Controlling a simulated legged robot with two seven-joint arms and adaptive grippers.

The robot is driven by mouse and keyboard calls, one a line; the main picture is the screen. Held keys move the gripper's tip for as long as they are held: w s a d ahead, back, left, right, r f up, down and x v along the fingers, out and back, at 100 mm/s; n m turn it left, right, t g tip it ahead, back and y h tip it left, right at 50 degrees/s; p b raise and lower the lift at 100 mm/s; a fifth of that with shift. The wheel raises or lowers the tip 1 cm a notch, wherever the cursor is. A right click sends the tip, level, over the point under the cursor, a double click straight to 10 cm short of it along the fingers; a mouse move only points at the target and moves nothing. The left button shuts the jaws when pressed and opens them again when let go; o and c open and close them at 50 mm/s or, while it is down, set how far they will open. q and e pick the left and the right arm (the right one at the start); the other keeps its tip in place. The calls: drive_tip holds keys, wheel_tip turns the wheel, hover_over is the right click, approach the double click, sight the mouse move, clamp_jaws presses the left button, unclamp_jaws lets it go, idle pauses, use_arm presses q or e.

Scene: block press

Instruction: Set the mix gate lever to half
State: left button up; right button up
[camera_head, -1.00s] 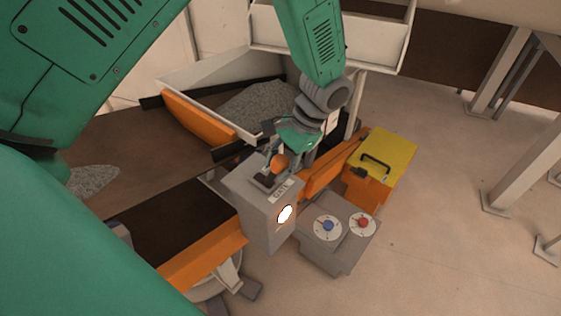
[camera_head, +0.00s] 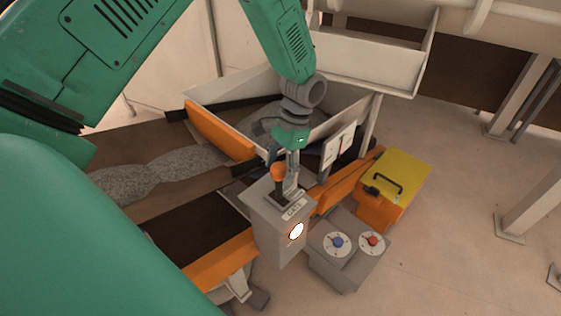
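The grey gate box (camera_head: 270,225) carries a label reading "GATE" and a round white light on its front. Its lever has an orange knob (camera_head: 279,171) on a dark stem and stands about upright out of the slot on top. My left gripper (camera_head: 290,168) points down close beside the knob, its grey finger just right of and behind it. I cannot tell whether it touches the knob or how far its fingers are apart. My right gripper is out of view.
Grey gravel (camera_head: 160,170) lies on the brown belt leading from the pale hopper (camera_head: 230,85). A grey box with blue (camera_head: 338,242) and red (camera_head: 372,240) dials and a yellow-topped orange box (camera_head: 403,178) stand to the right. Open floor lies beyond.

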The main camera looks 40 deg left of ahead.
use_arm(q)
drive_tip(key=shift+s+a+f, duration=0.15)
drive_tip(key=shift+a, duration=0.1)
drive_tip(key=v, duration=1.2)
